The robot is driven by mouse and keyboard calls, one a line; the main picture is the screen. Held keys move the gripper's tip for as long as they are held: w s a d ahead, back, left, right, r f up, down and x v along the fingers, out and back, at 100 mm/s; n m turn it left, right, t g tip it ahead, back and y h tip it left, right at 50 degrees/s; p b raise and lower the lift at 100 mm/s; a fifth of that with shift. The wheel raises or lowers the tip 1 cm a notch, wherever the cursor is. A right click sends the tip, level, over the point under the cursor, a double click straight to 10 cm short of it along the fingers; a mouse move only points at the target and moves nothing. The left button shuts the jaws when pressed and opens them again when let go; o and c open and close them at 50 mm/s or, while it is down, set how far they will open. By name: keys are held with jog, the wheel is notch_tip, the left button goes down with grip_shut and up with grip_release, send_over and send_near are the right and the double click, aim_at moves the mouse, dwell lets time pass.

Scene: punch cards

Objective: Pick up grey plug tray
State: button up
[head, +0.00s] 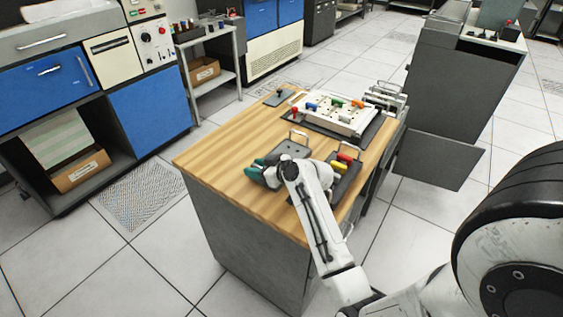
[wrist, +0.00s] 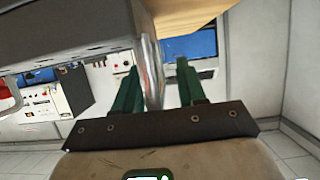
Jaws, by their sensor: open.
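A flat grey tray (head: 292,148) with an upright wire handle lies on the wooden cabinet top, just behind my gripper (head: 262,173). A darker tray (head: 347,178) with red and yellow plugs and a similar handle lies to its right, partly hidden by my arm. My gripper's green fingers are low over the worktop by the grey tray's near left side. In the wrist view, my gripper (wrist: 157,85) is open. A shiny metal bar (wrist: 152,65) at the edge of a grey body (wrist: 70,32) shows between the fingers; I cannot tell whether they touch it.
A white plugboard (head: 335,115) with coloured plugs sits at the back of the wooden top (head: 222,155). A small dark block (head: 279,97) lies at its left. The front left of the top is clear. A dark grey cabinet (head: 435,100) stands to the right.

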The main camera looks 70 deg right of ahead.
jog(key=shift+c, duration=0.4)
grip_shut()
dwell(1.0)
